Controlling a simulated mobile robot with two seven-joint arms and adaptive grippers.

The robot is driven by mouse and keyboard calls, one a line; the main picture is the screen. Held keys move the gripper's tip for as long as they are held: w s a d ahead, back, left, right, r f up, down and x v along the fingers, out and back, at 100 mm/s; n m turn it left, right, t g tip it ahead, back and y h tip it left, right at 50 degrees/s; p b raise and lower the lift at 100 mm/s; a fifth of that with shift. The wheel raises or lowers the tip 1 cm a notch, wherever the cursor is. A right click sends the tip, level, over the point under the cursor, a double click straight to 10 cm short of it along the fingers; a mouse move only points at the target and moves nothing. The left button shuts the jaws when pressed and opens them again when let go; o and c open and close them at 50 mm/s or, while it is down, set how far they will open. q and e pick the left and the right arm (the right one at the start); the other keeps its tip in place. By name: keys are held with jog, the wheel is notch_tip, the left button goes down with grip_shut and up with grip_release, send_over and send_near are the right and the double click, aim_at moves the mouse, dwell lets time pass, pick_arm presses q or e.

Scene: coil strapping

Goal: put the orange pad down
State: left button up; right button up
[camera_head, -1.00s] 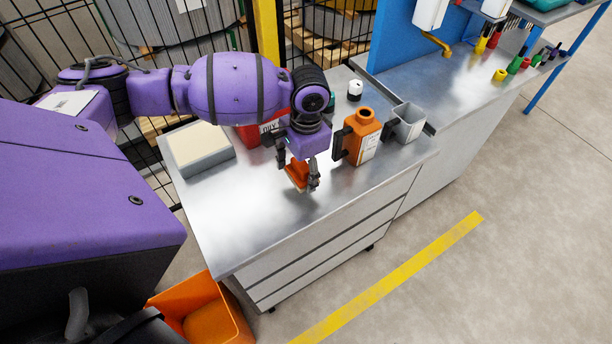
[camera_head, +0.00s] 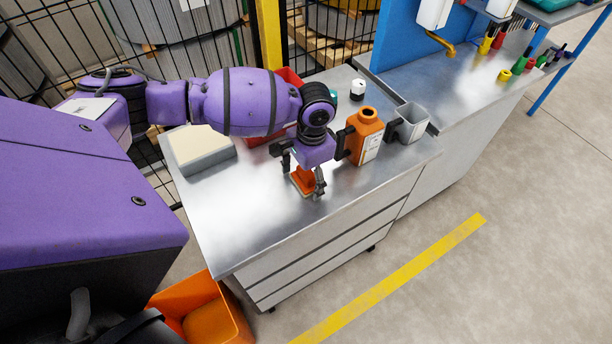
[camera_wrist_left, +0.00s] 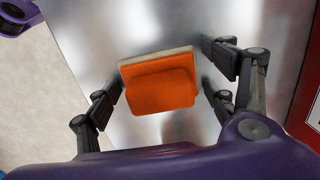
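The orange pad (camera_head: 302,182), with a pale layer along its edge, is on the steel worktop (camera_head: 235,225) near its front edge, beneath my left gripper (camera_head: 304,178). It also shows in the left wrist view (camera_wrist_left: 160,85), lying between the fingers. There my left gripper (camera_wrist_left: 168,88) is open, one finger on each side of the pad. A clear gap shows on the right side; the left finger is close to the pad's edge. My right gripper is in neither view.
An orange bottle (camera_head: 365,138) and a grey cup (camera_head: 409,125) stand right of the gripper. A grey box with a pale top (camera_head: 202,150) lies at the left, and a red bin (camera_head: 290,78) is behind the arm. The worktop's front left is clear.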

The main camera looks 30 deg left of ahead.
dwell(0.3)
pick_arm(q)
jog(key=shift+r, duration=0.25)
jog(key=r, duration=1)
jog(key=shift+w+d+r+p, duration=0.3)
jog(key=shift+w+r+p, duration=0.05)
jog(key=shift+r+p, duration=0.05)
jog(key=shift+r, duration=0.5)
